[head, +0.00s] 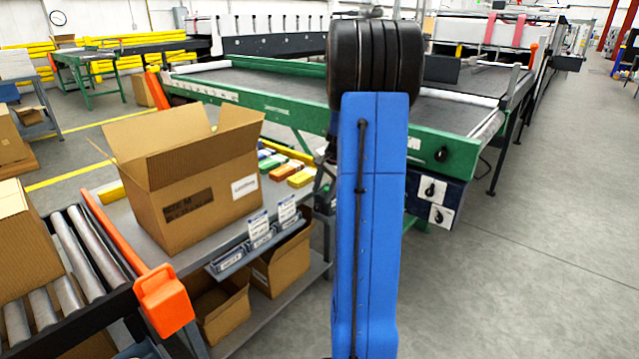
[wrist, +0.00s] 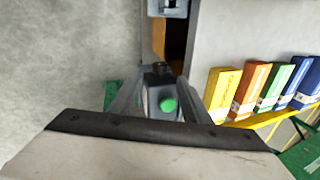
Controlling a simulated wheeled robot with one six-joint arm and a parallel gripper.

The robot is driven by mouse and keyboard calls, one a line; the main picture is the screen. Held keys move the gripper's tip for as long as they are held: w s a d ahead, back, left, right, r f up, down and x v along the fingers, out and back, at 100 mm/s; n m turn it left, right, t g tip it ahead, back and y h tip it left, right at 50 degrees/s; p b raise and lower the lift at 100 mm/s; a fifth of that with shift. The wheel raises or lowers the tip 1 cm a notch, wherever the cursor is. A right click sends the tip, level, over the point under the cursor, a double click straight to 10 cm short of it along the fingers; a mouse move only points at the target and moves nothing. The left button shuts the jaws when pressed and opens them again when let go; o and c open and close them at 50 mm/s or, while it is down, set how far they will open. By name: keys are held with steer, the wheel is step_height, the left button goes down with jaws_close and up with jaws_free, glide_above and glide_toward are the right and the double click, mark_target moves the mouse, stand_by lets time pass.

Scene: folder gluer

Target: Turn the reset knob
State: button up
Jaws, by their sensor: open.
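In the head view, a dark blue control box (head: 432,180) hangs under the near end of the green-framed conveyor. It carries two black knobs on white plates, an upper knob (head: 429,189) and a lower knob (head: 437,215). I cannot tell which is the reset knob. In the wrist view, my gripper (wrist: 161,80) is open. A round green button (wrist: 168,105) on a grey part and a small dark piece (wrist: 162,70) show between its fingers. I cannot tell whether the fingers touch anything. My blue arm hides the gripper in the head view.
A green-framed conveyor (head: 300,112) runs across the middle. An open cardboard box (head: 205,185) and coloured cartons stand on a grey table at left; several upright cartons (wrist: 258,88) show in the wrist view. An orange-capped roller conveyor (head: 163,300) is near left. Floor (head: 530,270) at right is clear.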

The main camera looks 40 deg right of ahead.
steer(key=v, duration=0.9)
steer(key=s+a+f+n+h, duration=0.1)
steer(key=a+h, duration=0.2)
steer(key=a, duration=0.3)
steer(key=shift+s+n+t+h, duration=0.2)
steer(key=shift+n+t+h, duration=0.1)
steer(key=shift+n+t, duration=0.1)
steer(key=shift+f, duration=0.1)
steer(key=m, duration=0.1)
glide_toward(318, 206)
steer(key=x, duration=0.9)
steer(key=shift+f, duration=0.2)
